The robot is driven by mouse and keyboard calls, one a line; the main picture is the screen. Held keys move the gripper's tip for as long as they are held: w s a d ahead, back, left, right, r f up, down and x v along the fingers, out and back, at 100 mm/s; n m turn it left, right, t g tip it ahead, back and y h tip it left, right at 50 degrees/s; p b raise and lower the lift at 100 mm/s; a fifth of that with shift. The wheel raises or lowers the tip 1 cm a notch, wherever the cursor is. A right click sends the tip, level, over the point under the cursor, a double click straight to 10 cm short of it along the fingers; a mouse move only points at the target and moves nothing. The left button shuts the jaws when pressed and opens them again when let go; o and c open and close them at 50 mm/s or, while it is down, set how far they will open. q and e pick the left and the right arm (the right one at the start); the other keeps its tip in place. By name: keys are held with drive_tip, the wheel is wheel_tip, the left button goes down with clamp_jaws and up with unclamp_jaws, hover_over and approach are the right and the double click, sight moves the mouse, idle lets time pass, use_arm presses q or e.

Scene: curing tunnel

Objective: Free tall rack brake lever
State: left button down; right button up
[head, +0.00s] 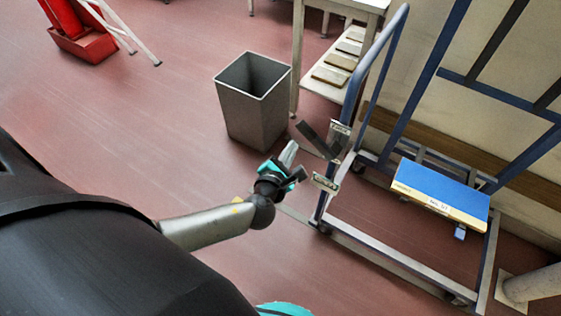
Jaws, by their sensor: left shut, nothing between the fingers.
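The tall rack (352,68) is a blue wheeled frame on the right. A dark brake lever (318,140) sits on its near upright, slanting up to the left. Small pale labels with print too small to read are above it (340,128) and below it (325,183). My left gripper (291,152) comes in from the left, shut and empty. In the picture it is just left of and below the lever; a small gap shows between them, but the depth is hard to judge. My right gripper is not in view.
A grey bin (252,100) stands on the floor behind my left gripper. A white shelf table (323,84) with several flat pieces stands behind the rack. A blue-topped block (440,191) lies low in the rack.

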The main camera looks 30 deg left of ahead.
use_arm(q)
drive_tip(key=p+v, duration=0.2)
drive_tip(key=v, duration=0.8)
idle(0.6)
